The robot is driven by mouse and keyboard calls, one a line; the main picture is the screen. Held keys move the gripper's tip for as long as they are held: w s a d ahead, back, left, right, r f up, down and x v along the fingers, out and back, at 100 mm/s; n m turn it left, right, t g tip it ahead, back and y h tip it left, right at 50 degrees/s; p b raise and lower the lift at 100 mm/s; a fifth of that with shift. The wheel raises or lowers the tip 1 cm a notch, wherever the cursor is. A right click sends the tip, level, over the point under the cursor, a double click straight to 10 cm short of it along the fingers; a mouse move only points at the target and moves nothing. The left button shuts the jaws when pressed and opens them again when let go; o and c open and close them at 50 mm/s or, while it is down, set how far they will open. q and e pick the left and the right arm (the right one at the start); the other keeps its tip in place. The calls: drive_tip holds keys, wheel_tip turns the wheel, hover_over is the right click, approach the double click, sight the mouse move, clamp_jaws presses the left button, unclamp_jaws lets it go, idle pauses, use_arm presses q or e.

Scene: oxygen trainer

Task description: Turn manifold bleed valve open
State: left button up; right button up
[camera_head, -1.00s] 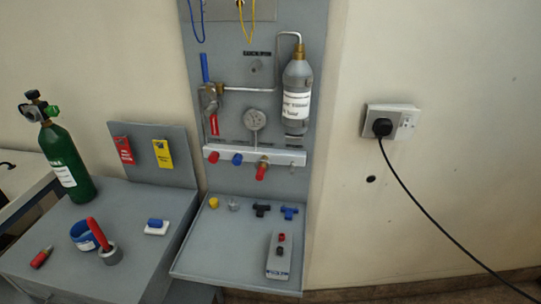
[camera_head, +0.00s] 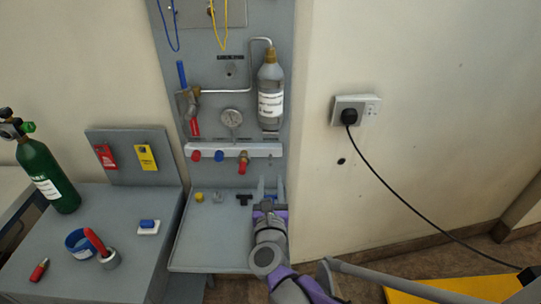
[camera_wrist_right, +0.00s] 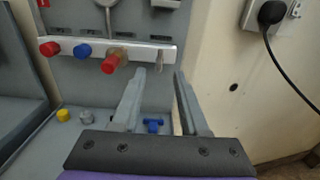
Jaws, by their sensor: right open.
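The white manifold bar (camera_head: 205,151) runs across the grey upright panel, with red, blue and brass-and-red knobs below it. The brass-and-red knob (camera_head: 243,163) also shows in the right wrist view (camera_wrist_right: 112,61). At the bar's right end a small thin metal lever (camera_wrist_right: 162,60) hangs down; I cannot tell for sure which fitting is the bleed valve. My right gripper (camera_head: 270,185) is open and empty, below the bar's right end, its fingers pointing up toward the panel. In the right wrist view the lever appears between the fingertips (camera_wrist_right: 161,75), apart from them. My left gripper is out of view.
Below the bar, a grey shelf (camera_head: 205,245) holds a yellow cap (camera_head: 199,197), a clear cap and dark and blue tee fittings. A grey bottle (camera_head: 270,90) hangs above. A black cable (camera_head: 410,215) hangs from the wall socket at right.

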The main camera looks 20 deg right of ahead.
sight(271, 159)
drive_tip(key=x, duration=1)
drive_tip(key=shift+w+d+b, duration=0.1)
drive_tip(key=shift+w+b, duration=0.2)
drive_tip(key=shift+w, duration=0.05)
clamp_jaws()
